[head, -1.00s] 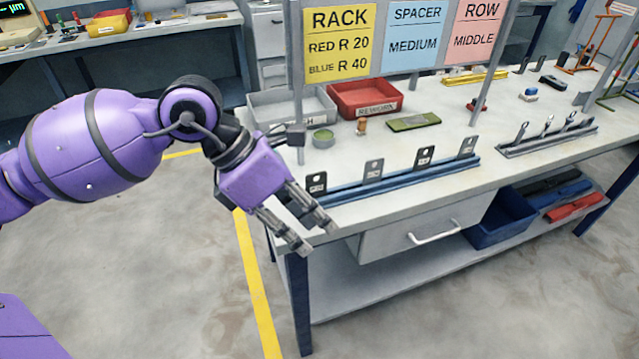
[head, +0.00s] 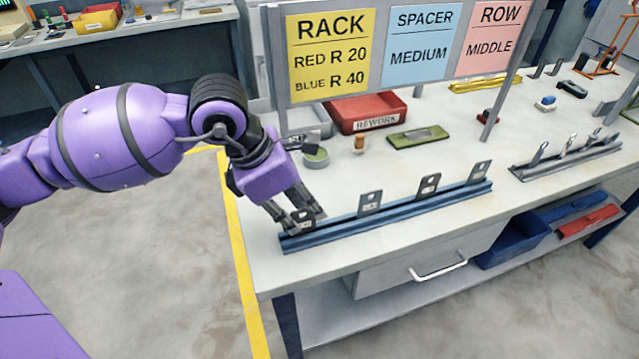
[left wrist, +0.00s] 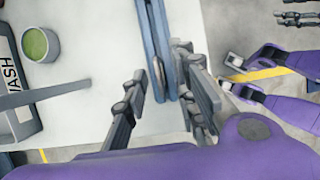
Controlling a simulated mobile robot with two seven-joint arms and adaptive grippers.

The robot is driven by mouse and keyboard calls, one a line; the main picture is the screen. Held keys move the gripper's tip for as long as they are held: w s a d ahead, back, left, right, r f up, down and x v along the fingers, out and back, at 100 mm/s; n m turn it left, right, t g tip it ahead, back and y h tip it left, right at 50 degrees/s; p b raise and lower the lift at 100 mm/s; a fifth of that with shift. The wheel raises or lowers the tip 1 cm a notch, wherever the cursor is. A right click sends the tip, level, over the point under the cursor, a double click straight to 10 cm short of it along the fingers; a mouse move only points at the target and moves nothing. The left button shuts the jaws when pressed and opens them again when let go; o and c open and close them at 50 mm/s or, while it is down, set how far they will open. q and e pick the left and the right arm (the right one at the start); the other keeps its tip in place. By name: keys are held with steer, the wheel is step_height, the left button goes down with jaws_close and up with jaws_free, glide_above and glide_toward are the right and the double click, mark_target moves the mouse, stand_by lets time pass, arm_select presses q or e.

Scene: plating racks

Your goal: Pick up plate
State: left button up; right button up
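Several grey plates with a hole and a dark label stand upright in a row on the blue rack (head: 400,214). The leftmost plate (head: 307,221) is partly hidden by my left gripper (head: 292,221), whose fingers are at it. In the left wrist view my left gripper (left wrist: 160,68) has its fingers spread, one on each side of the blue rack (left wrist: 150,25). I cannot tell whether a finger touches the plate. The other plates (head: 370,203) are clear of the gripper. Dark fingers of my right gripper (left wrist: 299,18) show small at the top right of the left wrist view.
Behind the rack are a green round pot (head: 316,158), a small brown peg (head: 359,144), a red rework bin (head: 368,110) and a green piece (head: 418,136). A sign board (head: 410,50) stands behind. A grey rack (head: 567,152) stands at right.

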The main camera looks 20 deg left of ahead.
arm_select(q)
steer(key=shift+x, duration=0.85)
jaws_close()
steer(key=shift+r, duration=0.15)
